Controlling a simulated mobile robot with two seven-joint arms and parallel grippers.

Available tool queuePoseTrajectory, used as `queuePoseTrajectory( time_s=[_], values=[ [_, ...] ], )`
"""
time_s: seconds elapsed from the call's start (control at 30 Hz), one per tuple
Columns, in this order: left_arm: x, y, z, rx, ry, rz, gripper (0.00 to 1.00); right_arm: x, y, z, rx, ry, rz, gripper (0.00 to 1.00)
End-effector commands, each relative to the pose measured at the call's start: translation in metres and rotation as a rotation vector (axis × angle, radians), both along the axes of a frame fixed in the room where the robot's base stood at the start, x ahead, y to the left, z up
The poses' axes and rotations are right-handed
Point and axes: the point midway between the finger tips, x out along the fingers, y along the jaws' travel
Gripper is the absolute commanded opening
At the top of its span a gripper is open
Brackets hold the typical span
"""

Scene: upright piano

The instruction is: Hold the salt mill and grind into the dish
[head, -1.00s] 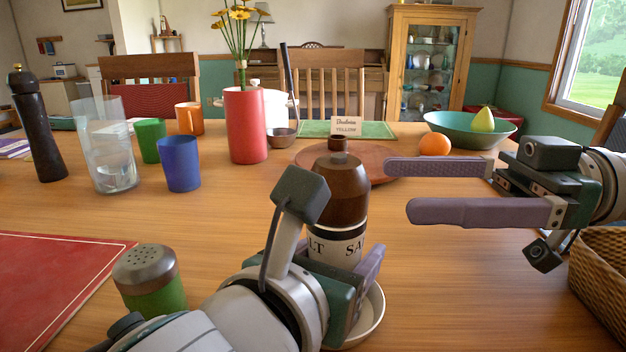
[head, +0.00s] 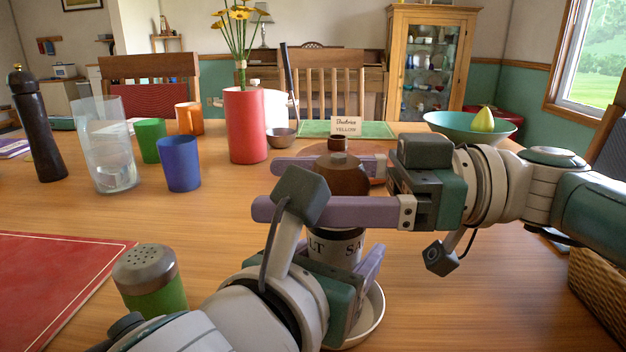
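The salt mill (head: 337,238) stands upright, with a brown wooden top and a pale band lettered in black. My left gripper (head: 330,255) is shut around its lower body, partly hidden behind my own wrist. The dish (head: 378,312), pale and shallow, shows its right rim under the mill; the rest is hidden. My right gripper (head: 268,188) reaches in from the right with its two purple fingers apart, one before and one behind the mill's wooden top. The fingers look open around the top; contact cannot be made out.
A green shaker (head: 152,285) with a metal cap stands left of my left wrist. A red placemat (head: 50,290) lies at the left. Blue cup (head: 180,165), glass (head: 110,150) and red vase (head: 245,125) stand farther back. A wicker basket (head: 597,295) is at the right edge.

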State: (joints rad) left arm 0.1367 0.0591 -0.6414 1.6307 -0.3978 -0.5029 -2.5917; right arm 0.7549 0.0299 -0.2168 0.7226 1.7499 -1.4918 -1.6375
Motion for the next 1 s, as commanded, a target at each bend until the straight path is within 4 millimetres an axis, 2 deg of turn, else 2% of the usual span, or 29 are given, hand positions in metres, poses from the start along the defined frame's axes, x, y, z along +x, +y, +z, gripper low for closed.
queuePoseTrajectory(
  time_s=[0.07,0.7,1.0],
  values=[
    [-0.0001,0.0003,-0.0006,0.001,0.001,0.001,0.0,0.0,-0.0002,0.0,0.0,0.0,0.0,0.82],
    [0.0,0.0003,-0.0005,0.001,0.001,0.001,0.0,0.0001,-0.0005,0.0,0.0,0.0,0.0,0.1],
    [0.0,0.0003,-0.0006,0.001,0.001,0.001,0.0,0.0007,0.0007,-0.0014,-0.002,-0.001,-0.03,0.1]
  ],
)
